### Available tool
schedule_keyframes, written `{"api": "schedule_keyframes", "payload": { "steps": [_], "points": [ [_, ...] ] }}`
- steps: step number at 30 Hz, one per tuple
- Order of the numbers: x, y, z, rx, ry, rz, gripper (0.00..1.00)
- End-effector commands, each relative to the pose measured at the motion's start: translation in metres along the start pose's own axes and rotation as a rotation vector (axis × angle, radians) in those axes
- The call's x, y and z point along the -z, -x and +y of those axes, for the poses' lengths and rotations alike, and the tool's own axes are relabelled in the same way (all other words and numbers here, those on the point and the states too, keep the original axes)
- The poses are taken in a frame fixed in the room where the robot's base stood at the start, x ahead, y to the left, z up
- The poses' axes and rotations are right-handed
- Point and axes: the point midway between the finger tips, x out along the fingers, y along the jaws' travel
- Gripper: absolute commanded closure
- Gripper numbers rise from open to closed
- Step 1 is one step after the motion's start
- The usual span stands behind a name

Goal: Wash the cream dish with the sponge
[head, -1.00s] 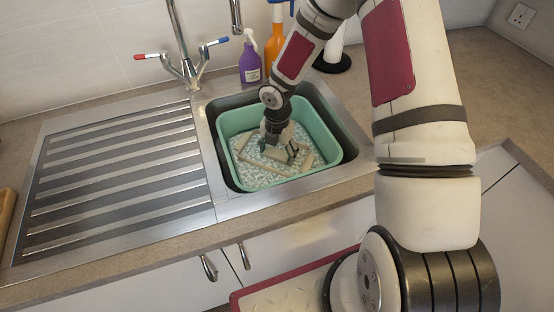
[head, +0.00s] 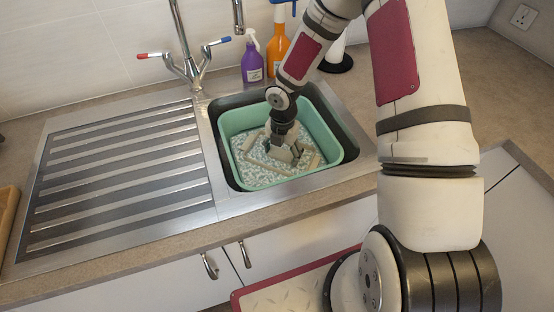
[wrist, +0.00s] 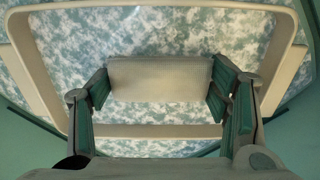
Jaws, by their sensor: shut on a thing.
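The cream dish (wrist: 285,50) shows in the wrist view as a rectangular rim amid pale suds. In the head view, parts of its cream rim (head: 313,161) show in the green basin (head: 337,128). My gripper (wrist: 160,85) is down in the basin, over the dish. Its fingers are shut on the ends of a pale beige block, the sponge (wrist: 160,77), which lies within the dish's outline. Suds cover the dish's floor, so I cannot tell whether the sponge touches it. In the head view my gripper (head: 284,152) hides part of the dish.
The basin sits in the steel sink, with the ribbed drainer (head: 120,170) to its left. The tap (head: 190,68), a purple bottle (head: 252,62) and an orange bottle (head: 276,48) stand behind. The basin walls are close around my gripper.

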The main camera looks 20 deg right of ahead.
Motion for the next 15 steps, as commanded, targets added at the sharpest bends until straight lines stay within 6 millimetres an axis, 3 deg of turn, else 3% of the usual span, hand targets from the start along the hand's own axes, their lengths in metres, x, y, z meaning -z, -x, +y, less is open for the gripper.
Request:
{"api": "schedule_keyframes", "payload": {
  "steps": [15],
  "points": [
    [-0.001, -0.002, 0.049, -0.001, 0.000, 0.000, 0.56]
  ]
}}
